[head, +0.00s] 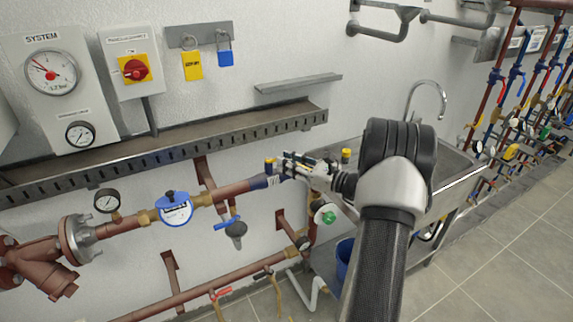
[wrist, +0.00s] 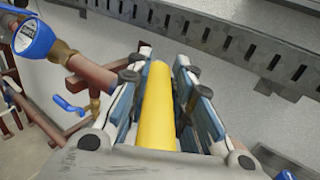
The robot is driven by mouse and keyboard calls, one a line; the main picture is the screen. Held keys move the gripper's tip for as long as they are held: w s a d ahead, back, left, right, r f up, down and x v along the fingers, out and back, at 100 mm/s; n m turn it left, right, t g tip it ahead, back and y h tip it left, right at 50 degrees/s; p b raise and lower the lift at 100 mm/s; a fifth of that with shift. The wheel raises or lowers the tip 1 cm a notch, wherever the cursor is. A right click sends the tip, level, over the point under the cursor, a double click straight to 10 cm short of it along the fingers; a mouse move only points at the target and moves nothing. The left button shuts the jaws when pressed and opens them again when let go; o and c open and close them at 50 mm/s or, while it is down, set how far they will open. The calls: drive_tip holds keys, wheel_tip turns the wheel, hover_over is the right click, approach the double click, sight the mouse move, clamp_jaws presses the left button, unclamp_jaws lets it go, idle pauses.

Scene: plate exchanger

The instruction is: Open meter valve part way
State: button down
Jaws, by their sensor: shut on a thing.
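My gripper (head: 284,166) is at the wall pipe, to the right of the round blue meter (head: 175,208). In the wrist view its two fingers (wrist: 160,72) are shut on a yellow valve handle (wrist: 158,100), a long bar lying lengthwise between them. The blue meter also shows at the upper left of the wrist view (wrist: 34,38). My gripper hides most of the valve there, and the handle's exact angle to the pipe cannot be told.
A slotted metal tray (head: 150,150) runs along the wall above the pipe. A small valve with a blue lever (head: 228,222) hangs below the pipe. A sink (head: 450,165) with a tap stands behind my arm. A green knob (head: 328,217) is below my gripper. Floor tiles at right are clear.

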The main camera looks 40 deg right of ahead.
drive_tip(key=shift+d+r+y, duration=0.1)
drive_tip(key=shift+d+y, duration=0.1)
drive_tip(key=shift+y, duration=0.1)
drive_tip(key=c, duration=1.4)
unclamp_jaws()
drive_tip(key=v, duration=1.2)
drive_tip(key=shift+r, duration=0.1)
